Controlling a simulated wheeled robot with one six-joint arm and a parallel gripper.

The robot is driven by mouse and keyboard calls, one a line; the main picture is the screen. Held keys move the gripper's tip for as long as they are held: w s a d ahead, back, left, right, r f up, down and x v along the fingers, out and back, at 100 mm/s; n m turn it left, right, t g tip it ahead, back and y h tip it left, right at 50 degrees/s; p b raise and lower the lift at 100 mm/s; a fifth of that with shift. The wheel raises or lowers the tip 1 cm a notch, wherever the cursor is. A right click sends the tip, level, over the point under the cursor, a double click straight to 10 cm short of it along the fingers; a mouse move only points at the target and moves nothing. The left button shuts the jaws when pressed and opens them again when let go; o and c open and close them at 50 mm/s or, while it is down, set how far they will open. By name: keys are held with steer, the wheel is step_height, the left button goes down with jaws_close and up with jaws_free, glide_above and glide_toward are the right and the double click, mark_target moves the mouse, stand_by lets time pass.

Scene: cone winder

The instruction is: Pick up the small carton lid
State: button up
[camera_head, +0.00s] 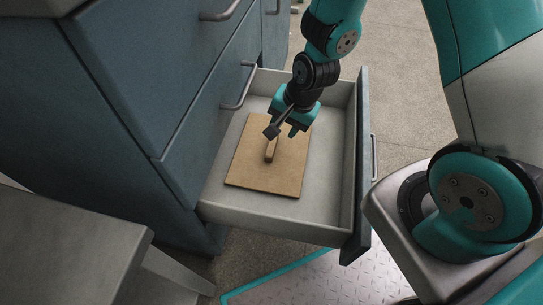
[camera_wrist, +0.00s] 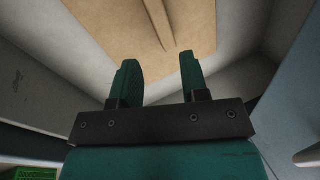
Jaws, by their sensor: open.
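The small carton lid (camera_head: 262,179) is a flat tan square panel with a raised bar-like handle (camera_head: 271,150) at its middle. It lies in the open drawer (camera_head: 325,212), toward the left side of it. My gripper (camera_head: 283,132) is open and empty above the lid, near the handle's far end. In the wrist view, the two teal fingers (camera_wrist: 160,75) point at the tan lid (camera_wrist: 115,25), and the handle (camera_wrist: 158,22) shows beyond the fingertips, roughly in line with the space between them. My gripper and wrist hide the lid's far part in the head view.
The drawer's walls stand around the lid, with its front panel (camera_head: 362,170) on the right. The blue-grey cabinet (camera_head: 150,80) rises close on the left, with protruding handles (camera_head: 240,88). A grey table (camera_head: 70,245) stands at lower left. The drawer's right part is bare.

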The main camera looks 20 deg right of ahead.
mark_target(273, 144)
steer(key=b+x, duration=0.5)
steer(key=x, duration=0.4)
steer(key=shift+w+f, duration=0.1)
steer(key=shift+f, duration=0.05)
steer(key=shift+c, duration=0.4)
steer(key=c, duration=0.6)
